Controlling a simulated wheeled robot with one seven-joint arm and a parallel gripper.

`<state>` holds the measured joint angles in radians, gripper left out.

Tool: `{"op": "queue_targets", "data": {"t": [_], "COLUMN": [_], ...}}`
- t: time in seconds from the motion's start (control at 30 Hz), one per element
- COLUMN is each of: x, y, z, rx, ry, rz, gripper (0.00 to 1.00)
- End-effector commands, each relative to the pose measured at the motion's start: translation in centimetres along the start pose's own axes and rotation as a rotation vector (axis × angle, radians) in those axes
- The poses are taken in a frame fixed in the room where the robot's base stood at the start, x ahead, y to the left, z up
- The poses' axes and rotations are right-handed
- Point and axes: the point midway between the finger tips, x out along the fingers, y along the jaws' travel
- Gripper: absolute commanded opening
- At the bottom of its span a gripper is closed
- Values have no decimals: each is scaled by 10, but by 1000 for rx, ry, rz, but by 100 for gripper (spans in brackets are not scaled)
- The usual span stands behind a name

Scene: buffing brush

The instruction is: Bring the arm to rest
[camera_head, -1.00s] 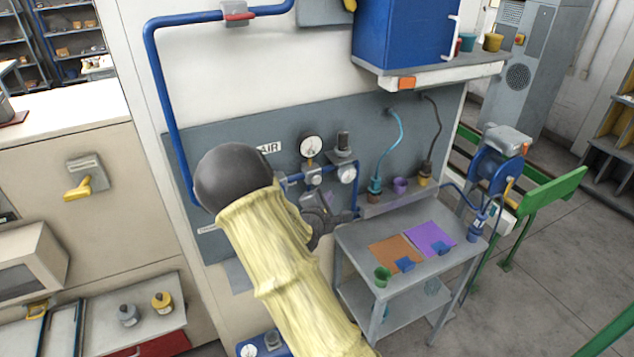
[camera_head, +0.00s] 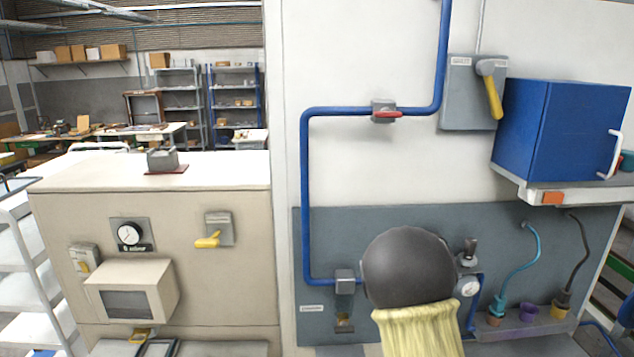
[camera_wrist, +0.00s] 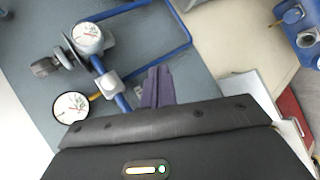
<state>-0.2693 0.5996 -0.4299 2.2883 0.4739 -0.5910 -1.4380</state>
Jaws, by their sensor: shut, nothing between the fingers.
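My arm, in a pale yellow sleeve with a dark rounded joint, rises from the bottom of the head view in front of the grey air panel (camera_head: 375,222). My gripper is hidden in that view. In the wrist view my gripper (camera_wrist: 157,84) shows as two dark fingers close together, shut and empty. Beyond the fingers are the panel with a blue pipe (camera_wrist: 181,50) and two round gauges, one upper (camera_wrist: 88,38) and one lower left (camera_wrist: 71,106). I cannot tell how far the fingertips are from the panel.
A blue cabinet (camera_head: 548,130) stands on a shelf at right. A beige machine (camera_head: 200,280) with a yellow-handled switch (camera_head: 208,241) stands at left. A teal hose (camera_head: 517,265) and small cups, one purple (camera_head: 528,312), are at lower right.

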Motion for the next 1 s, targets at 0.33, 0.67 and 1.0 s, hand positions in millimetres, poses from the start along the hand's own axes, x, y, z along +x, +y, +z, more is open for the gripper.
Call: {"op": "queue_targets", "data": {"t": [0.33,0.67,1.0], "x": [-77,-167,-193], "y": [-79,-140,-156], "z": [-15,11,26], "rx": [551,873,946], "ry": [57,-164,-282], "rz": [-447,-730,-764], "gripper": [0,0,0]}}
